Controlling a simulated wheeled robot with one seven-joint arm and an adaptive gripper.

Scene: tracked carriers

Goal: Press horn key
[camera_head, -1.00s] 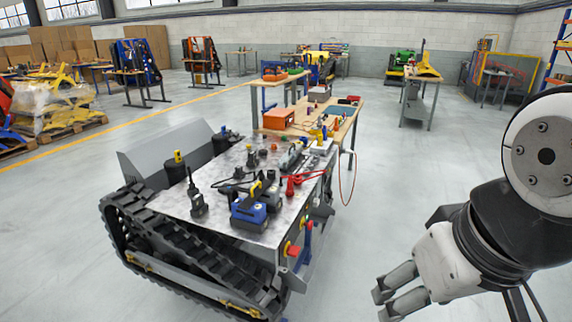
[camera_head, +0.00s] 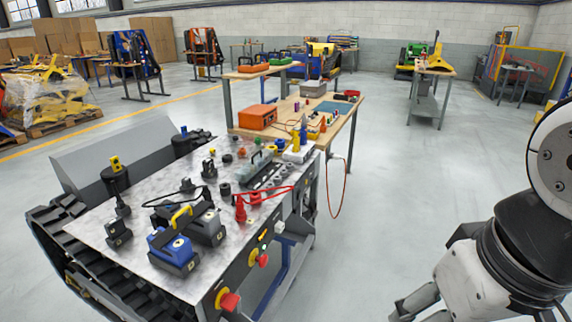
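A tracked carrier with a grey metal top plate (camera_head: 150,262) stands at the left and centre in the head view. I cannot tell which control is the horn key. My gripper (camera_head: 424,308) is at the lower right, well apart from the carrier. Its fingers look spread and empty, partly cut off by the frame's bottom edge.
A wooden workbench (camera_head: 335,126) with an orange box (camera_head: 257,117) stands just behind the carrier. A red cable (camera_head: 345,190) hangs from the bench. Black tracks (camera_head: 48,245) flank the carrier's left side.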

